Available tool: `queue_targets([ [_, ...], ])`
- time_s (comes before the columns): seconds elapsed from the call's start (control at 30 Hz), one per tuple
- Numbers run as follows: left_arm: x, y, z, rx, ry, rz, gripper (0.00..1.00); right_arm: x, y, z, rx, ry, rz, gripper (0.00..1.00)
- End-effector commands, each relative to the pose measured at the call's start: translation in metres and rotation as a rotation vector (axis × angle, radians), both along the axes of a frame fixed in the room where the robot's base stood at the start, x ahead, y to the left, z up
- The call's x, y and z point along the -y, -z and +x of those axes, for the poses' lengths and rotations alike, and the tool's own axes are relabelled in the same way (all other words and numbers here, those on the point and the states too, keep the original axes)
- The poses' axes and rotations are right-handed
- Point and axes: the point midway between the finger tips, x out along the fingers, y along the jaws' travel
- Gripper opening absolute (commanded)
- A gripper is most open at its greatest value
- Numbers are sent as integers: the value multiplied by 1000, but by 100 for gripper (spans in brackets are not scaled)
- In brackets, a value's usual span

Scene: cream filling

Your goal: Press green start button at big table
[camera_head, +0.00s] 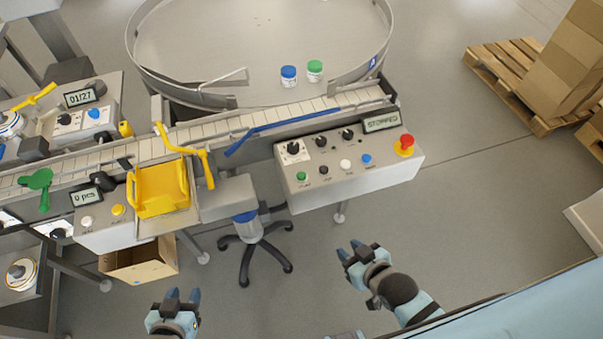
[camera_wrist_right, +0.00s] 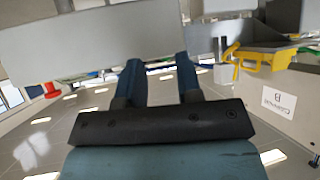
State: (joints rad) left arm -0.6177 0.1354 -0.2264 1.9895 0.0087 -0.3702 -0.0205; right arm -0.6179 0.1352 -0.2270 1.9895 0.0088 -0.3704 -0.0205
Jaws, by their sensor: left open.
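The green start button (camera_head: 301,176) is the leftmost of a row of small buttons on the front of the grey control panel (camera_head: 380,178), which is attached to the conveyor by the big round table (camera_head: 220,45). The panel's display (camera_head: 382,123) reads "STOPPED". My left gripper (camera_head: 183,295) is open and empty at the bottom, well away from the button.
A black, a white and a blue button (camera_head: 366,159) sit right of the green one. A red emergency knob (camera_head: 407,141) stands at the panel's right end. Blue-lidded (camera_head: 288,76) and green-lidded (camera_head: 314,71) jars stand on the table. A stool (camera_head: 251,245) stands left of the panel.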

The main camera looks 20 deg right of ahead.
Motion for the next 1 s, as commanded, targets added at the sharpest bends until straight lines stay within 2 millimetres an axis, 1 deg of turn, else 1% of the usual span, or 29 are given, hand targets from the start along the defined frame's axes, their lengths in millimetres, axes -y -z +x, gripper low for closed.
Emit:
queue_targets([
  [0.03,0,0,0,0,0,0,43,0,0,0,0,0,0,21],
  [0.07,0,0,0,0,0,0,43,0,0,0,0,0,0,14],
  [0.1,0,0,0,0,0,0,43,0,0,0,0,0,0,5],
  [0.13,0,0,0,0,0,0,43,0,0,0,0,0,0,0],
  [1.0,1,0,0,-1,1,0,43,0,0,0,1,0,0,0],
])
